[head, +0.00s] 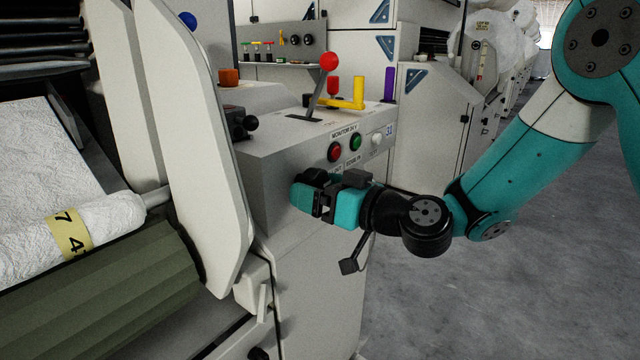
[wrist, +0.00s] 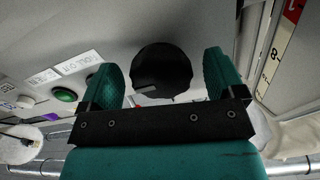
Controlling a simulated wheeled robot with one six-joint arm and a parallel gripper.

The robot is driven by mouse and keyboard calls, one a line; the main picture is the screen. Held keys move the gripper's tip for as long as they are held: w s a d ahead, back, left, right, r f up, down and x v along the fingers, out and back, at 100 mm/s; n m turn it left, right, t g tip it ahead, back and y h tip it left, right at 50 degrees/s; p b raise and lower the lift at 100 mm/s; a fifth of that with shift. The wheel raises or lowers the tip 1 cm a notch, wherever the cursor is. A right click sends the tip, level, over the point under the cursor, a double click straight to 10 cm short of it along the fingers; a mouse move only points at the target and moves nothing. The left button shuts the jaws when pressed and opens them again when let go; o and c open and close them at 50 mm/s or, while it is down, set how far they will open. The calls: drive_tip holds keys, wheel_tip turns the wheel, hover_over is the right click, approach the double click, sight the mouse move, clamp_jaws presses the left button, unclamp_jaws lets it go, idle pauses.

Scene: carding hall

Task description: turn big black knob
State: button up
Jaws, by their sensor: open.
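The big black knob (wrist: 162,72) is a dark round disc on the pale panel in the wrist view. It sits in the gap between the two teal fingers of my gripper (wrist: 160,65), with space on both sides, so the fingers look apart from it. My gripper is open and empty. In the head view my gripper (head: 308,196) is close against the front of the grey control box (head: 285,150), below the buttons. How far the fingertips are from the panel is hard to tell.
A red button (head: 334,151), a green button (head: 355,141) and a white knob (head: 377,138) are just above my gripper. A red-balled lever (head: 328,62) and a yellow handle (head: 358,92) rise from the box top. The grey floor (head: 450,300) at right is clear.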

drive_tip(key=c, duration=0.9)
drive_tip(key=shift+m, duration=0.3)
drive_tip(key=m, duration=0.3)
drive_tip(key=shift+a, duration=0.1)
drive_tip(key=shift+s+r+m+p, duration=0.1)
drive_tip(key=shift+m+p, duration=0.4)
drive_tip(key=shift+m, duration=1.6)
drive_tip(key=o, duration=0.9)
